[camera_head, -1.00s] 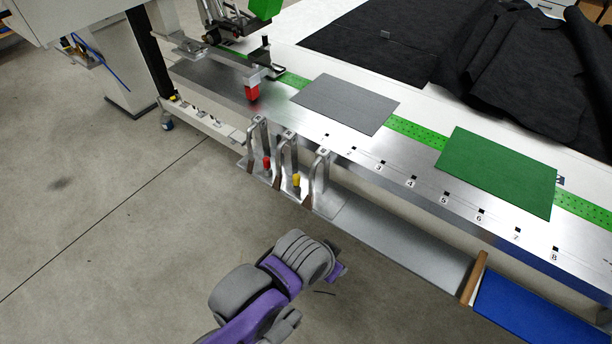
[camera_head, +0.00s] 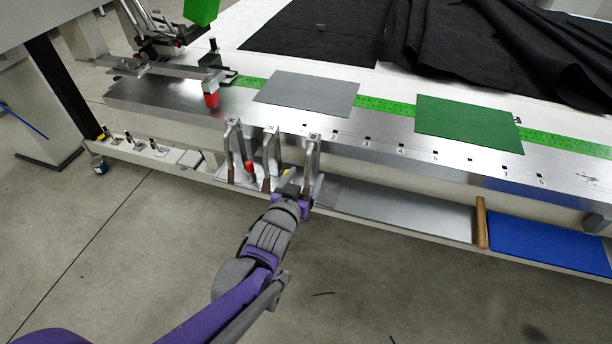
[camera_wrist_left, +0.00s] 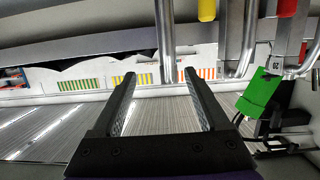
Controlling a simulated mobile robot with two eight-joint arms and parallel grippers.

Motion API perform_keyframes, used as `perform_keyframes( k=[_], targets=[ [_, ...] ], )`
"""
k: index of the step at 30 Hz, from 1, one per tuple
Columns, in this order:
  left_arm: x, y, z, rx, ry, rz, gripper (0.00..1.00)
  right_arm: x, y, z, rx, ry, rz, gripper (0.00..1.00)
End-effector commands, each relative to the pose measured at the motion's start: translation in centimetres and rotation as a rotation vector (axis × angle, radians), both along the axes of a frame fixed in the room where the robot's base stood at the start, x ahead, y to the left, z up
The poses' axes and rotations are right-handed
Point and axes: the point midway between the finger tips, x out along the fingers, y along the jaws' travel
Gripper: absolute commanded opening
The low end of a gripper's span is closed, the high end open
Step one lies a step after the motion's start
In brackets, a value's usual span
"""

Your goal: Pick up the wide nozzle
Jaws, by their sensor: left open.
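A rack of upright metal brackets (camera_head: 268,160) stands on the front ledge of the bench. A red-topped piece (camera_head: 250,168) sits between its left brackets, and a yellow-topped piece (camera_head: 286,171) is further right, partly hidden by my gripper. I cannot tell which is the wide nozzle. My left gripper (camera_head: 291,186) is at the front of the rack, close to the yellow piece. In the left wrist view its jaws (camera_wrist_left: 158,77) are open with nothing held. The yellow piece (camera_wrist_left: 207,9) and red piece (camera_wrist_left: 287,8) lie beyond them, towards the top right. My right gripper is out of view.
A welding head with a red block (camera_head: 211,100) hangs over the bench's left end. A grey plate (camera_head: 306,94) and a green plate (camera_head: 468,125) lie on the bench. A blue mat (camera_head: 550,242) and a wooden divider (camera_head: 481,222) are on the lower ledge.

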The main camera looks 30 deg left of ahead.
Motion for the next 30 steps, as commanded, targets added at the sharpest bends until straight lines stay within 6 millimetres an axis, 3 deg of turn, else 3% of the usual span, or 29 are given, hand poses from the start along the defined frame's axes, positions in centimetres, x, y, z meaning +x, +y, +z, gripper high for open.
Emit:
perform_keyframes(
  k=[1,7,15,23,30],
  targets=[
    [0.8,1.0,-0.4,0.014,-0.063,0.008,0.78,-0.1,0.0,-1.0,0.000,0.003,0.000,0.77],
    [2.2,2.4,0.4,0.045,-0.204,0.009,0.78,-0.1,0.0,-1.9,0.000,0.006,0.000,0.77],
    [6.2,3.4,0.7,0.047,-0.215,0.009,0.78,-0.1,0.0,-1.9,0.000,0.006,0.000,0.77],
    [7.9,3.7,0.9,0.047,-0.214,0.007,0.78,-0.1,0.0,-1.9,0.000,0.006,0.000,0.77],
    [11.2,4.2,1.5,0.047,-0.213,0.007,0.78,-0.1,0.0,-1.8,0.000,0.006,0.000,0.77]
  ],
)
